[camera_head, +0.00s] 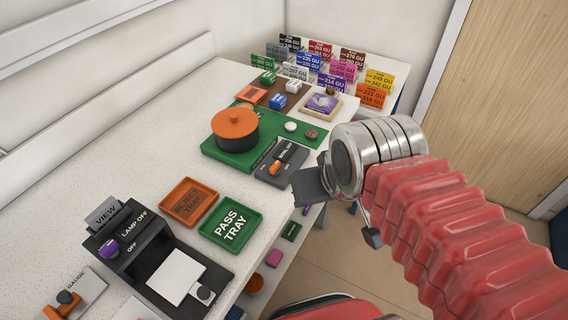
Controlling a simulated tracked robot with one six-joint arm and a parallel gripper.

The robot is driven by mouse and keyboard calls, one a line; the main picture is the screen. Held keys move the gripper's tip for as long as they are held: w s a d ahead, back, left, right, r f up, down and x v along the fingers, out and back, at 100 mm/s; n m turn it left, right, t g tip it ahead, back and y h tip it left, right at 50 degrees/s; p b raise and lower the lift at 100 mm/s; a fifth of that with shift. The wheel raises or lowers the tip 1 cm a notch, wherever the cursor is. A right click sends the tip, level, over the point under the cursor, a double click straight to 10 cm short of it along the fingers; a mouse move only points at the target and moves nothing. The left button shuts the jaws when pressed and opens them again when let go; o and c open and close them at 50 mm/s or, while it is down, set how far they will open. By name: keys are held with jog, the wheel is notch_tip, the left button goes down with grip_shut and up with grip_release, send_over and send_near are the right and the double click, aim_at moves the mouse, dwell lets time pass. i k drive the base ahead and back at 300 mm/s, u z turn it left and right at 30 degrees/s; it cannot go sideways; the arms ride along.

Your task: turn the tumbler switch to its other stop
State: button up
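Two controls could be the tumbler switch, and I cannot tell for sure which one is meant. One is a purple knob (107,248) on the black viewing box (128,240) at lower left, beside the words "LAMP OFF" and "OFF". The other is a dark grey box (268,177) with an orange knob (275,168) and a small lever, right of the green board; its lettering is too small to read surely. My gripper (318,190) hangs by the bench's right edge, close to the grey box and apart from it. Its fingers are seen edge-on and nothing shows held.
A green tray (258,219) marked "PASS TRAY" and an orange tray (180,191) lie mid-bench. A black pot with an orange lid (235,122) stands on the green board (213,152). Several coloured cards stand at the back. A gauge block (88,288) sits at lower left.

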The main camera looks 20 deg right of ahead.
aim_at(275, 169)
jog(key=k, duration=1.35)
jog(key=u, duration=0.15)
jog(key=i, duration=0.45)
jog(key=u, duration=0.7)
jog(key=i, duration=0.9)
jog(key=u, duration=0.15)
